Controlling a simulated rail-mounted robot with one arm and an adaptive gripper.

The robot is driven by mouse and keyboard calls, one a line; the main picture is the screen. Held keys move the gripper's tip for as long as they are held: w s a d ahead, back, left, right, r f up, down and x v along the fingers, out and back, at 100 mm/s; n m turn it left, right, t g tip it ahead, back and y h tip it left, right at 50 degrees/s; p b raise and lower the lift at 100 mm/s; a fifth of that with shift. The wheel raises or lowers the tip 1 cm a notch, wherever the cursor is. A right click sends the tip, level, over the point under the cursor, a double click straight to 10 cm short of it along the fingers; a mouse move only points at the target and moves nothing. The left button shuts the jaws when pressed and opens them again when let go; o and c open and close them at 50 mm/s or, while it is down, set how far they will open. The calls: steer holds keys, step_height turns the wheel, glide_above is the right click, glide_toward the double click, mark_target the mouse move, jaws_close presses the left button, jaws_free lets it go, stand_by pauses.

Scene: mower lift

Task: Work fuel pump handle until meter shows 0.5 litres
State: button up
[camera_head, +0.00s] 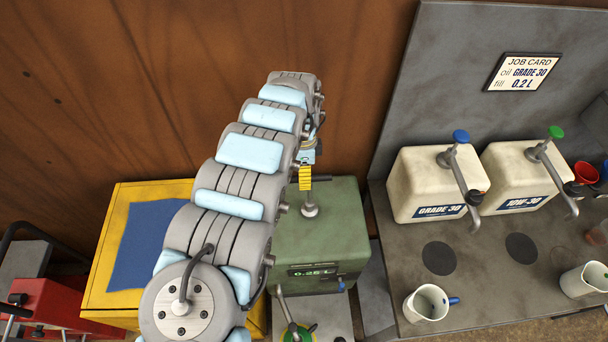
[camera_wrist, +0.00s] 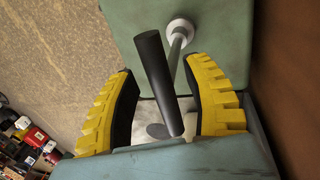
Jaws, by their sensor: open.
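The green fuel pump box (camera_head: 345,215) stands beside the yellow cabinet. Its meter (camera_head: 314,271) appears to read 0.26 L in green digits. The pump handle is a black crossbar (camera_wrist: 155,65) on a metal rod (camera_head: 310,204) rising from the box top. My gripper (camera_head: 305,178) is above the box top at the handle. In the wrist view, the yellow-padded fingers of my gripper (camera_wrist: 160,85) are open, one on each side of the black crossbar, with visible gaps. My arm and the near finger hide part of the handle in the head view.
A grey bench (camera_head: 470,280) at right carries two cream oil containers with pumps, the GRADE 30 container (camera_head: 425,185) and another (camera_head: 525,178), plus white jugs (camera_head: 427,303). A job card (camera_head: 523,73) hangs behind. The wooden wall (camera_head: 200,80) is close behind my arm.

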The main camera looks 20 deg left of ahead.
jaws_close()
steer(key=shift+f, duration=0.1)
step_height(320, 180, down, 10)
steer(key=b, duration=0.5)
steer(key=shift+f, duration=0.2)
jaws_free()
steer(key=shift+r, duration=0.1)
